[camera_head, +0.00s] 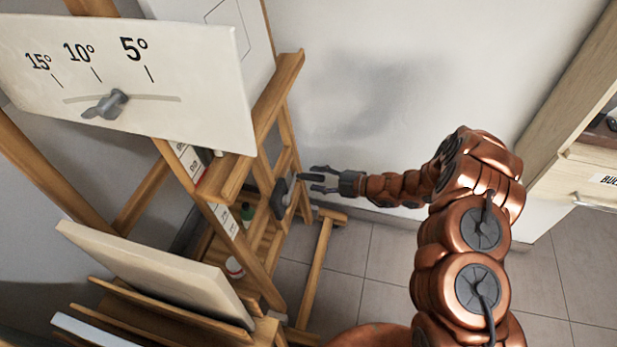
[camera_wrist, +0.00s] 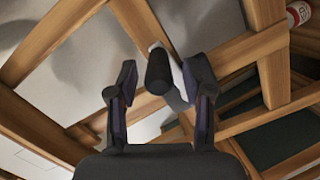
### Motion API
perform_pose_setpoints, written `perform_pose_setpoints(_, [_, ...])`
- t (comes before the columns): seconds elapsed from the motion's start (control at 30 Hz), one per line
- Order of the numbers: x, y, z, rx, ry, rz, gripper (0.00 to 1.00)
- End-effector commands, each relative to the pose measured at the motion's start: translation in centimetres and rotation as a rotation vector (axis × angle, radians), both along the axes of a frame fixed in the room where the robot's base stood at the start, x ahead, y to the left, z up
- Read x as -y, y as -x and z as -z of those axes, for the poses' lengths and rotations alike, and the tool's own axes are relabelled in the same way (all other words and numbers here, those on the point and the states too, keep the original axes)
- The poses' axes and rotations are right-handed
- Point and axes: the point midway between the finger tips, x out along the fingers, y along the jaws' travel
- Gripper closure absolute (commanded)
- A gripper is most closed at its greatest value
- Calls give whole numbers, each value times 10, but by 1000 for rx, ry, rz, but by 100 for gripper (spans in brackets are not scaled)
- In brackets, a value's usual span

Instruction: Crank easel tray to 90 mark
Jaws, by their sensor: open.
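The wooden easel (camera_head: 268,115) stands left of my arm in the head view. A dark grey crank (camera_head: 281,198) is on its right side. My gripper (camera_head: 312,179) reaches left towards the crank, fingers apart. In the wrist view a black cylindrical crank handle (camera_wrist: 159,73) shows between the open fingers of my gripper (camera_wrist: 163,80); contact cannot be told. Which wooden ledge is the tray cannot be told.
An angle board (camera_head: 190,80) marked 5, 10 and 15 degrees, with a grey knob (camera_head: 113,103), is at upper left. A pale panel (camera_head: 150,270) leans below it. A wooden cabinet (camera_head: 590,180) stands at right. Tiled floor (camera_head: 385,255) is clear between easel and cabinet.

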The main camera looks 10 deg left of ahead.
Motion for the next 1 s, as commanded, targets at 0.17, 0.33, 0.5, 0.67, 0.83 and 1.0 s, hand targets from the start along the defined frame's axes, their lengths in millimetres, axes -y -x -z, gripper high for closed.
perform_pose_setpoints(0.17, [30,3,-7,0,0,4,50])
perform_pose_setpoints(0.33, [53,7,-12,0,0,1,50])
perform_pose_setpoints(0.5, [67,9,-16,0,0,-1,50])
perform_pose_setpoints(0.67, [72,10,-17,0,0,-2,50])
perform_pose_setpoints(0.83, [73,10,-17,-1,0,-2,50])
perform_pose_setpoints(1.0, [73,11,-17,2,0,-4,51])
